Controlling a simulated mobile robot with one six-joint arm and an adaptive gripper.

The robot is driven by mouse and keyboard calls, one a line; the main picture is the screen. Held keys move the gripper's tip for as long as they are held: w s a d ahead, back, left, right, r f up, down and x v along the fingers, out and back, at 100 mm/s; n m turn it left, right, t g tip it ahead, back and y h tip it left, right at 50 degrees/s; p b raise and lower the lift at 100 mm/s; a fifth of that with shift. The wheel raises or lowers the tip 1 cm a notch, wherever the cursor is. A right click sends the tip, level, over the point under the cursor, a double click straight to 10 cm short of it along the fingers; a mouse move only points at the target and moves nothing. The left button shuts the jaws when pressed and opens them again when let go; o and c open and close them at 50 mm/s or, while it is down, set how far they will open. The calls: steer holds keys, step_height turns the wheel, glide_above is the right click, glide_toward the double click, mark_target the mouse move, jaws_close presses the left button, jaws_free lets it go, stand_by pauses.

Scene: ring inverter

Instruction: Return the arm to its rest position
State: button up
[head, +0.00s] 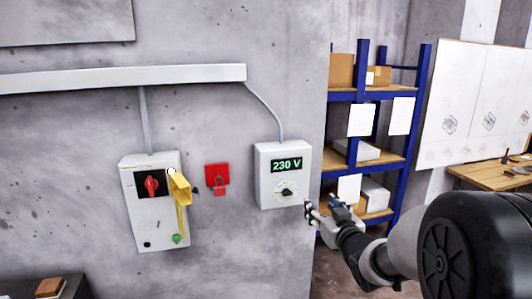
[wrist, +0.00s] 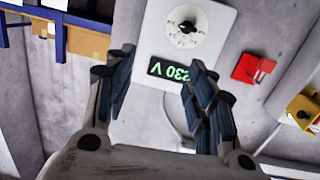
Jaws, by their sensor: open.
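My gripper (head: 324,210) is in the head view to the right of the voltage meter box (head: 283,176), close to its lower right corner. Its fingers are apart and nothing is between them. In the wrist view my gripper (wrist: 158,90) has its two dark blue finger pads spread, with the meter's green display reading 230 V behind them. The meter's black dial (head: 287,190) also shows upside down in the wrist view (wrist: 187,27). My dark arm and its large black joint fill the lower right of the head view.
A grey switch box (head: 141,211) with a red rotary knob and a yellow part (head: 180,190) hangs at left. A red padlock-shaped item (head: 217,178) hangs between the boxes. A blue shelf (head: 362,94) with cartons and a wooden workbench (head: 480,176) stand to the right.

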steer(key=s+d+m+g+h, duration=0.2)
steer(key=s+m+g+h, duration=0.3)
steer(key=s, duration=1.2)
steer(key=s+a+f+n+g+y, duration=0.1)
steer(key=s+f+g, duration=0.1)
steer(key=s, duration=1)
steer(key=s+a+f+n+g, duration=0.1)
steer(key=s+g, duration=0.4)
steer(key=s, duration=0.7)
steer(key=shift+a+f+y, duration=0.4)
steer(key=shift+a+f, duration=0.2)
steer(key=shift+f, duration=0.35)
